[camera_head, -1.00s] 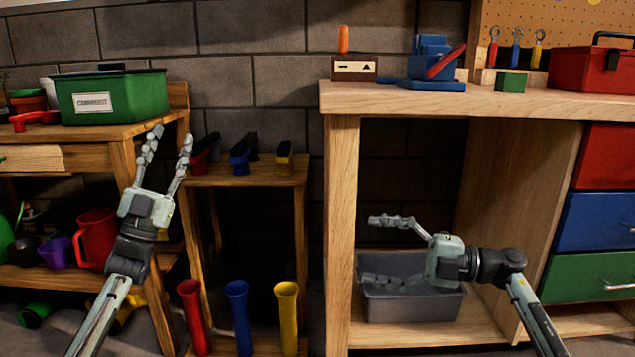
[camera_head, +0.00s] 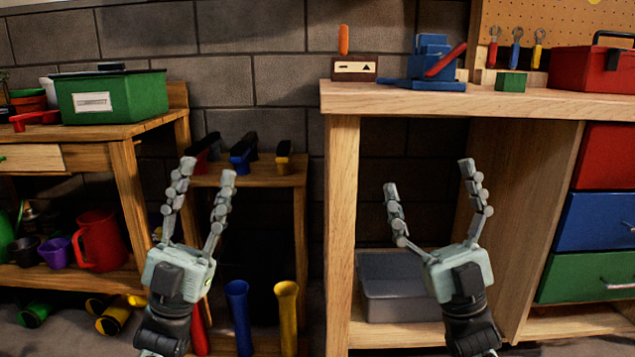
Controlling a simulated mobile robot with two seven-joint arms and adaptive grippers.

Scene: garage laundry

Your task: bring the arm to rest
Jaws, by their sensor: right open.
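My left gripper (camera_head: 207,170) points upward with its two fingers apart and nothing between them. It stands in front of the small wooden rack, and its wrist hides part of the red tube. My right gripper (camera_head: 428,175) also points upward, with its fingers spread and empty. It is in front of the open compartment of the workbench, and its palm covers the right part of the grey bin (camera_head: 385,290).
The wooden workbench top (camera_head: 420,100) holds a blue vise (camera_head: 432,65) and a red toolbox (camera_head: 590,72). A green box (camera_head: 110,97) stands on the left table. Blue (camera_head: 239,315) and yellow (camera_head: 287,315) tubes stand low between the benches.

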